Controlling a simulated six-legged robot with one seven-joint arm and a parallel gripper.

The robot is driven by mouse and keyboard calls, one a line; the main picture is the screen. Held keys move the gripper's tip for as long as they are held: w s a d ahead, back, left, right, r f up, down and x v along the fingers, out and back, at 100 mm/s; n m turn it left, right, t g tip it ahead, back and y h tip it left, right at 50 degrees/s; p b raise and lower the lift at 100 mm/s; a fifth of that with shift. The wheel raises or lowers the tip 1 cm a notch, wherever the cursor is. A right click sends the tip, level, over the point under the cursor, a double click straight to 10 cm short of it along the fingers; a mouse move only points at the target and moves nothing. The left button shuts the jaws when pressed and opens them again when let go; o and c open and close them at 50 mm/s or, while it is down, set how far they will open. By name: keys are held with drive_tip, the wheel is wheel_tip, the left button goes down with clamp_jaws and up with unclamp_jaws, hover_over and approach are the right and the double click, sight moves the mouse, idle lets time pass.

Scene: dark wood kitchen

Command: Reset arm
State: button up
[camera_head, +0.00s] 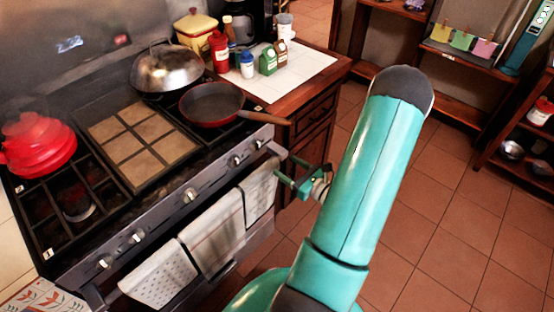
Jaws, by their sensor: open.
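My teal arm stands bent upward in the middle right of the view, with a dark rounded joint at its top. My gripper (297,177) shows to the left of the arm, in front of the stove's right end and the wooden cabinet. Its small green fingers point left and stand apart, with nothing seen between them. It is close to the hanging towels, but I cannot tell the exact gap. Part of my wrist is hidden behind the upper arm.
The stove (190,197) holds a red pot (38,145), a domed lid (167,68) and a frying pan (211,103), whose handle juts right. Towels (213,228) hang on its front. Bottles (268,60) stand on the counter. Shelves (530,130) stand at right. Tiled floor (430,215) is clear.

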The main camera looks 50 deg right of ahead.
drive_tip(key=shift+s, duration=0.8)
